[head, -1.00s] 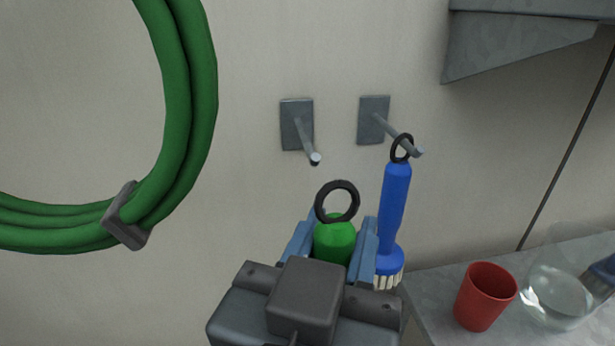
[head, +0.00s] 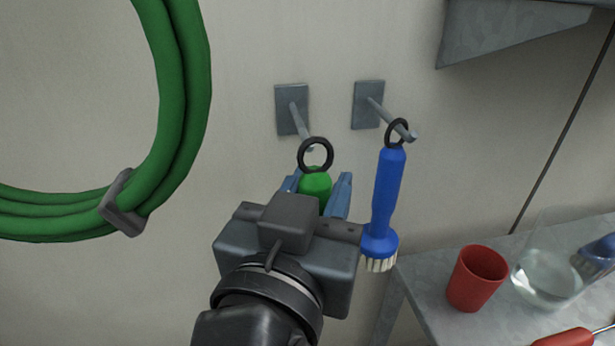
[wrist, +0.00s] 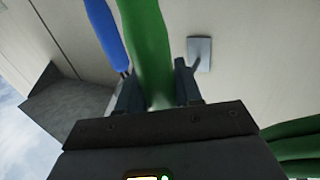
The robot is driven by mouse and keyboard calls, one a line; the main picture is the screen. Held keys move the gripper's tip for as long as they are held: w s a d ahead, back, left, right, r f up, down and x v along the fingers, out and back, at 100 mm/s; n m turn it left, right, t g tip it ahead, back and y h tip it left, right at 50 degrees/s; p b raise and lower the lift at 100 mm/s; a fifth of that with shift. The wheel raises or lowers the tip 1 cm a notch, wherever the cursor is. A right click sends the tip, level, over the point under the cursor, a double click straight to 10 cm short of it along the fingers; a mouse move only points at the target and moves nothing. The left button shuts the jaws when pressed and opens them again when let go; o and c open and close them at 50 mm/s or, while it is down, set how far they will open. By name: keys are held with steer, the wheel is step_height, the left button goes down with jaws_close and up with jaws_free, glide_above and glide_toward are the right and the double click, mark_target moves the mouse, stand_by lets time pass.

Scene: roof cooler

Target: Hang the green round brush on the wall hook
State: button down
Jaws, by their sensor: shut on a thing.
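The green brush (head: 315,184) is upright in my gripper (head: 319,187), whose blue fingers are shut on its handle. Its black ring (head: 331,157) stands above the fingers. The empty wall hook (head: 291,98) is a grey plate with a peg; the peg's tip overlaps the ring in the head view. I cannot tell whether the ring is around the peg or just in front of it. The lower part of the brush is hidden by my gripper. In the wrist view the green handle (wrist: 146,40) runs between the fingers, with the hook plate (wrist: 199,50) to the right.
A blue brush (head: 387,195) hangs by its ring on a second hook (head: 367,105), close right of my gripper. A green hose coil (head: 190,90) is on the left. A red cup (head: 476,280) and a glass jar (head: 540,275) stand on a grey counter (head: 425,290).

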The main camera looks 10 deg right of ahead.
steer(key=shift+w+f+b, duration=0.2)
steer(key=shift+w, duration=0.7)
steer(key=shift+w+f+b, duration=0.15)
steer(key=shift+w, duration=0.75)
steer(key=shift+w+f+b, duration=0.2)
steer(key=shift+w, duration=0.7)
steer(key=c, duration=0.7)
jaws_free()
